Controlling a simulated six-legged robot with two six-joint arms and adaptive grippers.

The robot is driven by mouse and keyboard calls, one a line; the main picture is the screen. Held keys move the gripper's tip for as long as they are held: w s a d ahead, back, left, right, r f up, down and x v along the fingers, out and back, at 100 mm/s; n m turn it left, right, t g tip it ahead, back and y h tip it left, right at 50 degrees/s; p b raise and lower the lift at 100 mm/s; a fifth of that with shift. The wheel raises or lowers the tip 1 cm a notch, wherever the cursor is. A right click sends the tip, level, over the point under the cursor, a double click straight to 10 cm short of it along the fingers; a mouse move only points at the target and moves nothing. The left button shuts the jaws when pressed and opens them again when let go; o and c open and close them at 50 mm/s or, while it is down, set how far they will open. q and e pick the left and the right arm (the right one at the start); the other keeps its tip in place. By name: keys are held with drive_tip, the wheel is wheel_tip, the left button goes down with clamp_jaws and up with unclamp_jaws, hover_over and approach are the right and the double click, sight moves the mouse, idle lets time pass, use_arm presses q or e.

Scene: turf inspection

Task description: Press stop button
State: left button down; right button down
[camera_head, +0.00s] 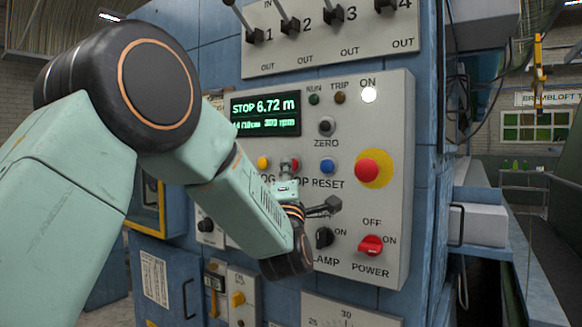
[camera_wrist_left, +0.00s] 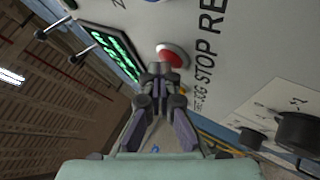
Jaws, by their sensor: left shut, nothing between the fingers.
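The red stop button (camera_head: 294,163) is on the grey control panel (camera_head: 395,120) between a yellow and a blue button. In the head view my left arm partly covers its label. The left wrist view shows the red button (camera_wrist_left: 172,55) in a pale ring beside the word STOP. My left gripper (camera_head: 330,206) is shut and empty in front of the panel, to the lower right of the button in the head view. In the wrist view its fingertips (camera_wrist_left: 160,70) appear just below the button; I cannot tell whether they touch it. My right gripper is not in view.
A larger red mushroom button on a yellow disc (camera_head: 368,169) is to the right. A blue reset button (camera_head: 327,166), a black lamp knob (camera_head: 323,237) and a red power knob (camera_head: 370,245) are nearby. The green display (camera_head: 265,113) reads STOP 6.72 m. Levers stick out above.

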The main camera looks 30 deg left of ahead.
use_arm(q)
drive_tip(key=shift+s+b, duration=0.3)
drive_tip(key=shift+s, duration=0.45)
drive_tip(key=shift+s, duration=0.1)
drive_tip(key=shift+s+a+b, duration=0.2)
drive_tip(key=shift+s+b, duration=0.75)
drive_tip(key=shift+s, duration=1.4)
